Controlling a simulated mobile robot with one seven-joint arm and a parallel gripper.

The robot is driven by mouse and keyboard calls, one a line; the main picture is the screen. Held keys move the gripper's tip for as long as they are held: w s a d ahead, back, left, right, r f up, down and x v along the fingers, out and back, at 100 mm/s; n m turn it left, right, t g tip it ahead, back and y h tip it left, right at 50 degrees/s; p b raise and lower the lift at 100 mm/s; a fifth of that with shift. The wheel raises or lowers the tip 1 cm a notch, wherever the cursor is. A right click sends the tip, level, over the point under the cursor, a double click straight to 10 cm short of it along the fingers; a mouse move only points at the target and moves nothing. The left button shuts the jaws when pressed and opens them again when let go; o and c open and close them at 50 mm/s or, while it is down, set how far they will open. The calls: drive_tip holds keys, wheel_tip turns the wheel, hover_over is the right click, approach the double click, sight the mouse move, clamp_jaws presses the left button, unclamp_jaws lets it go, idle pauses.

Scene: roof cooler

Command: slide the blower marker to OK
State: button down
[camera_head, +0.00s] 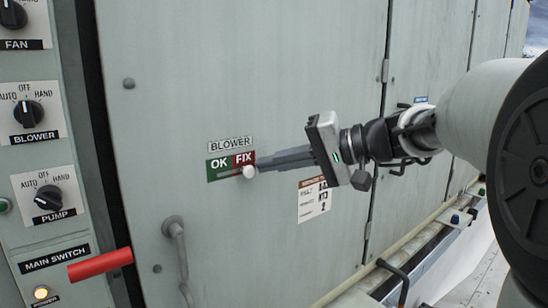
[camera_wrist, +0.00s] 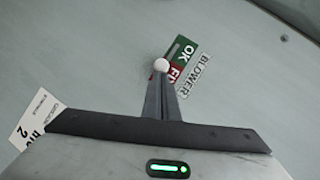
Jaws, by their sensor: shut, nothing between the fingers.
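The blower marker, a white round knob (camera_head: 249,172), sits at the lower edge of the label plate, under the red FIX half (camera_head: 243,159). The green OK half (camera_head: 219,166) is to its left, with a pale slot below it. The BLOWER label (camera_head: 230,144) is above. My gripper (camera_head: 262,164) is shut and empty, with its fingertips right beside the knob on its right. In the wrist view the knob (camera_wrist: 161,65) shows at the tips of the shut fingers (camera_wrist: 161,82). I cannot tell for sure whether they touch it. The knob partly covers the FIX lettering there.
The control panel at left has FAN, BLOWER (camera_head: 28,113) and PUMP (camera_head: 48,197) dials. A red main switch handle (camera_head: 100,264) sticks out below. A grey door handle (camera_head: 176,240) stands below the label. The door surface left of OK is clear.

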sight(249, 168)
drive_tip(key=s+a+b, duration=0.1)
drive_tip(key=a, duration=0.1)
drive_tip(key=s+a+b, duration=0.2)
drive_tip(key=shift+f, duration=0.2)
drive_tip(key=shift+s+a+r+b, duration=0.15)
drive_tip(key=shift+a+r+b, duration=0.05)
drive_tip(key=shift+a+b, duration=0.15)
drive_tip(key=shift+d+r, duration=0.1)
